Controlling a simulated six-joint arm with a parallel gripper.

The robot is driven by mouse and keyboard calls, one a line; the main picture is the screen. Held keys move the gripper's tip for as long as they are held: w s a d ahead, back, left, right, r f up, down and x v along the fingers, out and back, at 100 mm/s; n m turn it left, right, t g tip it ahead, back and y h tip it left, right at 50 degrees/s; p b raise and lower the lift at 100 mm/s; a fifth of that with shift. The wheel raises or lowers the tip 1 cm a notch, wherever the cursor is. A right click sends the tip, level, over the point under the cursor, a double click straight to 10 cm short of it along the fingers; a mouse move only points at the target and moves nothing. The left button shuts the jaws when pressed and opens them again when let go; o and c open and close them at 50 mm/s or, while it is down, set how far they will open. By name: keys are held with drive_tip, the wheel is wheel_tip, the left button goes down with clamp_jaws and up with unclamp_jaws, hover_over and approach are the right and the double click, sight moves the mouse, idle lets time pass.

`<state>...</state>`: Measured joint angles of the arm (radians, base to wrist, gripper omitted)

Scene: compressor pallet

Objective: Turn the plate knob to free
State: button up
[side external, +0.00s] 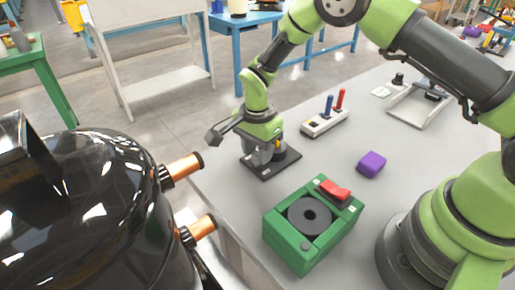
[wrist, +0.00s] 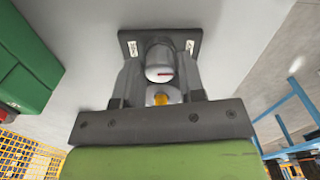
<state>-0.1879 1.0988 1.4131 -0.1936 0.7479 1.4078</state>
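The plate (wrist: 128,38) is a dark square lying on the grey table, with a small white label on its left side and another on its right. The labels are too small to read. The knob (wrist: 159,58) stands up from it, with a pale top and a red line that points to the right in the wrist view. My gripper (wrist: 161,62) is down over the plate, with one finger on each side of the knob. I cannot tell whether the fingers touch it. In the side external view the plate (side external: 285,163) shows, but my gripper (side external: 262,156) largely hides the knob.
A green box (side external: 285,240) with a black disc and a red rocker is nearby. A purple block (side external: 371,164) and a white box (side external: 325,123) with blue and red levers lie to the right. A black tank (side external: 90,215) with copper-coloured pipe stubs stands beyond the table's left edge.

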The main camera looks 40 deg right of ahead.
drive_tip(key=c, duration=0.5)
drive_tip(key=n, duration=0.4)
drive_tip(key=shift+n, duration=0.4)
drive_tip(key=o, duration=0.9)
drive_tip(key=shift+o, duration=0.2)
wheel_tip(320, 180, up, 10)
drive_tip(key=shift+w+a, duration=0.1)
